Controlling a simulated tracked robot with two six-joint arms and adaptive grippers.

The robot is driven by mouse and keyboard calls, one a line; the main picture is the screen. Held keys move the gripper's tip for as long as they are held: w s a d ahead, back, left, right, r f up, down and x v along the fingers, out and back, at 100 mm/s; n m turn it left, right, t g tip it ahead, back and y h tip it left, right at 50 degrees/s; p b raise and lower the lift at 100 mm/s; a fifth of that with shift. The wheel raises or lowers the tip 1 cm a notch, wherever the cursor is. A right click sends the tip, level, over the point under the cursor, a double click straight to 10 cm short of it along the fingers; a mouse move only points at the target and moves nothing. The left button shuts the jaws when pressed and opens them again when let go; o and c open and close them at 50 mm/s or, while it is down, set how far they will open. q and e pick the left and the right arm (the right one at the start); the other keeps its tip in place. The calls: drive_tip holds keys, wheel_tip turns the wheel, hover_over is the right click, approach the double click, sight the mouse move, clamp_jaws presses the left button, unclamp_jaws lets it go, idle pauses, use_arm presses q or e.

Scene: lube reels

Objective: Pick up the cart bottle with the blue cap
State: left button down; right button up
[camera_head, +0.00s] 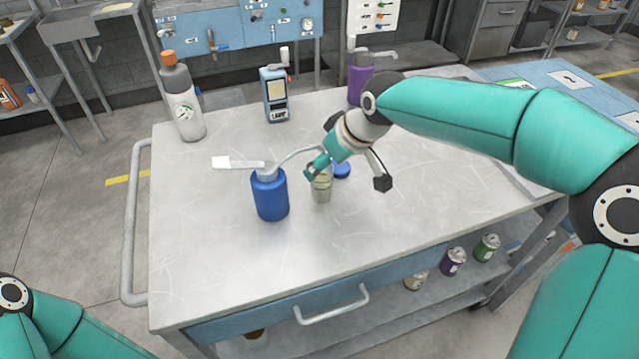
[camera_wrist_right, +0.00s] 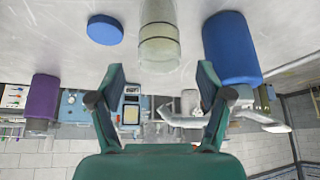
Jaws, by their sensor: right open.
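A small clear bottle (camera_head: 321,188) with pale yellowish contents stands upright on the cart top (camera_head: 215,260); it also shows in the right wrist view (camera_wrist_right: 160,35). It has no blue cap on it that I can see. A blue round cap (camera_head: 342,171) lies on the cart beside it, apart from it in the right wrist view (camera_wrist_right: 105,29). My right gripper (camera_head: 347,178) is open and empty, its fingers pointing toward the bottle. In the right wrist view, the bottle lies beyond and between the fingertips (camera_wrist_right: 161,74). My left gripper is out of view.
A blue pump bottle (camera_head: 270,196) stands close left of the clear bottle. The cart's front left is clear.

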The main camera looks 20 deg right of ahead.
sight(322, 183)
drive_tip(key=x, duration=0.3)
drive_tip(key=shift+w+f, duration=0.2)
drive_tip(key=shift+f, duration=0.15)
drive_tip(key=c, duration=1.4)
drive_tip(key=shift+r, duration=0.15)
